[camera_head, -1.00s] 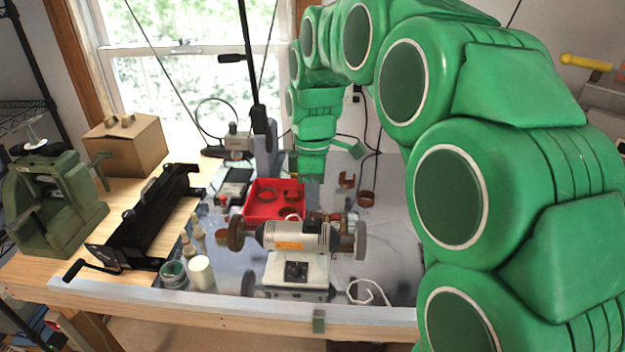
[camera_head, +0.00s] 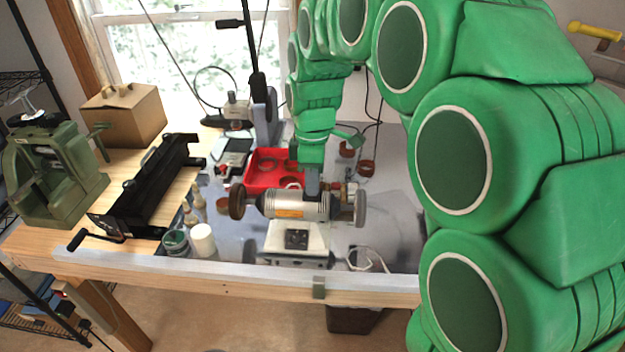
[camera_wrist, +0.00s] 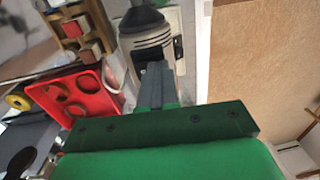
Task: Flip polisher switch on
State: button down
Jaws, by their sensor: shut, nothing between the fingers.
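The polisher (camera_head: 294,205) stands near the front edge of the bench. It has a silver motor body with an orange label, a round wheel at each end and a pale base. A black switch plate (camera_head: 297,239) is on the base's front face; whether the switch is on or off is too small to tell. My gripper (camera_head: 312,187) is shut and empty, pointing down just behind and above the motor body. In the wrist view my gripper's fingers (camera_wrist: 154,80) are together, with their tips close to the polisher (camera_wrist: 147,38); I cannot tell if they touch.
A red tray (camera_head: 252,183) with ring-shaped pieces lies behind the polisher. A white jar (camera_head: 202,240) and small bottles stand to its left. A black metal tool (camera_head: 150,195), a green machine (camera_head: 48,175) and a cardboard box (camera_head: 124,115) are farther left. A white cord lies right of the base.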

jog(key=shift+f, duration=0.1)
jog(key=shift+w+r, duration=0.2)
jog(key=shift+w, duration=0.65)
notch_tip(320, 180, up, 14)
jog(key=w, duration=0.1)
jog(key=shift+w, duration=0.35)
dwell(0.5)
jog(key=shift+s, duration=0.75)
jog(key=shift+f, duration=0.2)
